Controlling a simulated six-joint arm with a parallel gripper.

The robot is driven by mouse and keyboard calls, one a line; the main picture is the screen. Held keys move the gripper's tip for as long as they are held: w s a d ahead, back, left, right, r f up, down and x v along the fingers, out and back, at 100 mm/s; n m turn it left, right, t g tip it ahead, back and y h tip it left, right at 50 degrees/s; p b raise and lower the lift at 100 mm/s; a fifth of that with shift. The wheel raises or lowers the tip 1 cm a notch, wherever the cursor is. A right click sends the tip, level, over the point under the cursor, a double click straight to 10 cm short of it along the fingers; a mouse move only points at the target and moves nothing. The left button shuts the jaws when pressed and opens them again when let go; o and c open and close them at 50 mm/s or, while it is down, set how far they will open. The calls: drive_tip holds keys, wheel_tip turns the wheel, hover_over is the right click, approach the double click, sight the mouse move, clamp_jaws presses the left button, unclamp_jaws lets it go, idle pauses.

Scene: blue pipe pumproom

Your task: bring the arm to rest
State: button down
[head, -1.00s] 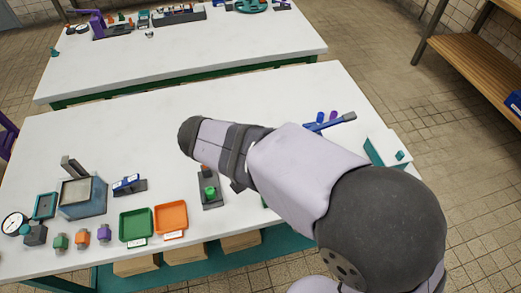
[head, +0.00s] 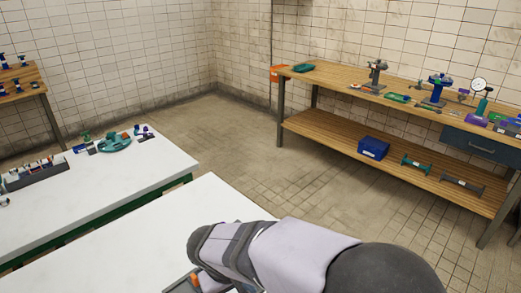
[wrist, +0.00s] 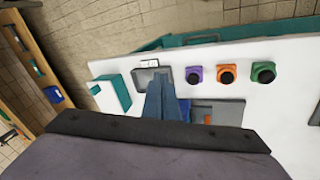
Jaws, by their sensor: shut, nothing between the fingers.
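My gripper (wrist: 167,88) shows in the wrist view as two blue-grey fingers pressed together, with nothing between them. It is over the white table (wrist: 295,110), and its height above the top is hard to tell. My arm (head: 275,250) crosses the bottom of the head view above the near white table (head: 150,235). The gripper itself is out of sight in the head view.
A teal-sided box (wrist: 113,92) stands left. A wooden bench (head: 400,100) lines the wall, with open floor before it.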

drive_tip(key=s+d+m+g+y+p, duration=0.1)
drive_tip(key=s+d+m, duration=0.1)
drive_tip(key=s+d, duration=0.3)
drive_tip(key=s+d+m+g+y+p, duration=0.1)
drive_tip(key=s+d, duration=0.4)
drive_tip(key=d, duration=0.8)
drive_tip(key=shift+d+f+m+g+y+p, duration=0.25)
drive_tip(key=shift+m+g+p, duration=0.25)
drive_tip(key=shift+m, duration=0.5)
drive_tip(key=shift+a, duration=0.15)
wheel_tip(320, 180, down, 13)
drive_tip(key=b, duration=1.3)
